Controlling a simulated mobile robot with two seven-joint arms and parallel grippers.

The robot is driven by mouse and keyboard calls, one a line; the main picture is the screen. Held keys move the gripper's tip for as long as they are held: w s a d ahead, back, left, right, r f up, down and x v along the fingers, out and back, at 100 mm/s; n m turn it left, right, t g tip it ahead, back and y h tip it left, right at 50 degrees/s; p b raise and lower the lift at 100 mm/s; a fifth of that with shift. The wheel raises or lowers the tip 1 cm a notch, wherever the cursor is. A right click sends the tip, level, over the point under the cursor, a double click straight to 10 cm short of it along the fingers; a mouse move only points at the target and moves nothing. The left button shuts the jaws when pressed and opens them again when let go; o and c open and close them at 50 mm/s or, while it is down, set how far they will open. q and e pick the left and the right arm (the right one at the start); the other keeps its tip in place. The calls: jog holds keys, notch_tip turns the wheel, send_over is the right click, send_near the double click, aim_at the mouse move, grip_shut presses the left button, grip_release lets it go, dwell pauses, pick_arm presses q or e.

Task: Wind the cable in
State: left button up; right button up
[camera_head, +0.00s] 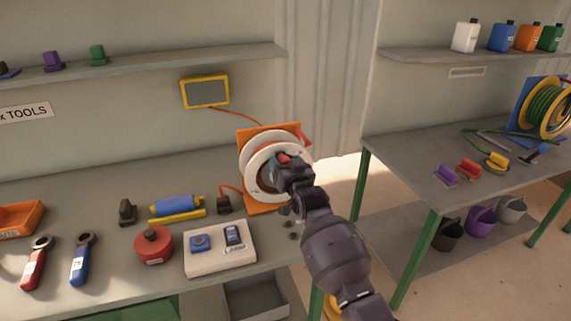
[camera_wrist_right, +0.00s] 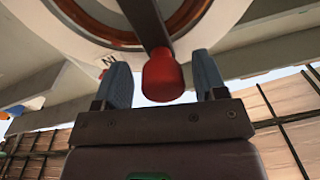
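The cable reel (camera_head: 250,170) has white flanges and stands on an orange mount (camera_head: 262,207) at the back of the left bench. Orange cable (camera_head: 231,188) runs from it to a dark plug (camera_head: 224,204) on the bench. My right gripper (camera_head: 285,168) is at the reel's front and hides part of it. In the right wrist view, the fingers of my right gripper (camera_wrist_right: 162,66) are open on either side of the red crank knob (camera_wrist_right: 162,80), with gaps visible. The knob is on a dark crank arm (camera_wrist_right: 145,22). A label (camera_wrist_right: 108,62) reads "IN". My left gripper is not in view.
A yellow-framed screen (camera_head: 205,92) is on the wall. A pale box (camera_head: 220,262), a red round container (camera_head: 154,246) and wrenches (camera_head: 82,258) are left of my arm. The right bench (camera_head: 420,165) stands across a gap and carries another reel (camera_head: 545,108).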

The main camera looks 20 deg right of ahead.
jog(key=shift+s, duration=0.1)
jog(key=s, duration=1)
jog(key=shift+s+d+f, duration=0.2)
jog(key=shift+s+d, duration=0.1)
jog(key=shift+d, duration=0.05)
